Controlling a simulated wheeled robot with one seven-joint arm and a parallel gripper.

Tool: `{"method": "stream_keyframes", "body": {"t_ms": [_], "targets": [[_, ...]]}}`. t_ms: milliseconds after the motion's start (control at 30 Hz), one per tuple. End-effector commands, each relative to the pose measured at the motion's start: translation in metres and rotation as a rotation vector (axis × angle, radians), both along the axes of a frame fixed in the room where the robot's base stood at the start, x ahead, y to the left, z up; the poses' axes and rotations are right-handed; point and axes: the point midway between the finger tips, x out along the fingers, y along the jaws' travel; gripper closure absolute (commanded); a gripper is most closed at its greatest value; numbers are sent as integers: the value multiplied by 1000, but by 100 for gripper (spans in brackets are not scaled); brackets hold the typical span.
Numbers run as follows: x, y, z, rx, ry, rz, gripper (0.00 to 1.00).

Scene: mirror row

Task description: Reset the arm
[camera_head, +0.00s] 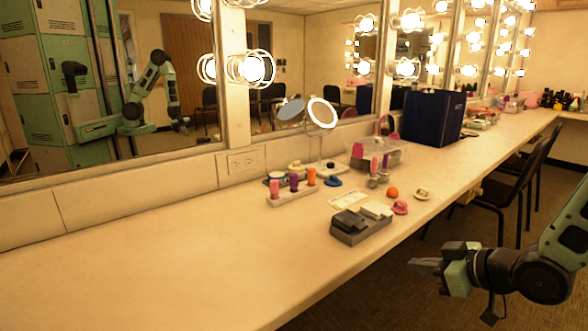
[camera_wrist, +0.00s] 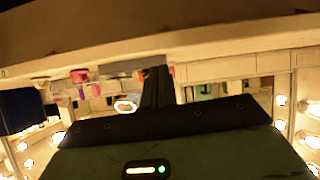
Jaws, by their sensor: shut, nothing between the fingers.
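My gripper (camera_head: 418,265) is at the lower right in the head view, out past the front edge of the counter (camera_head: 170,255). It points left and is shut and empty. My green and dark arm reaches in from the right edge. In the wrist view, the dark shut fingers (camera_wrist: 157,86) stand in the middle. The counter (camera_wrist: 100,52) runs across the top of that view, and lit bulbs show at its lower corners, so the picture looks upside down. Nothing touches my gripper in either view.
A grey box (camera_head: 360,229), an orange ball (camera_head: 392,192) and a rack of coloured tubes (camera_head: 292,193) sit mid-counter. A round mirror (camera_head: 322,114) and a dark blue bin (camera_head: 432,118) stand behind. Black chairs (camera_head: 495,205) stand along the counter's right. The counter's left is bare.

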Motion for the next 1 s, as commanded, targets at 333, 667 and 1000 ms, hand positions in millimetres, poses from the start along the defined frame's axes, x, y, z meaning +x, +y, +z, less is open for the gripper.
{"method": "stream_keyframes", "body": {"t_ms": [333,667,1000], "targets": [[-78,81,9,-391,417,-36,100],[-194,122,38,-524,717,-40,100],[-254,133,86,-569,859,-15,100]]}}
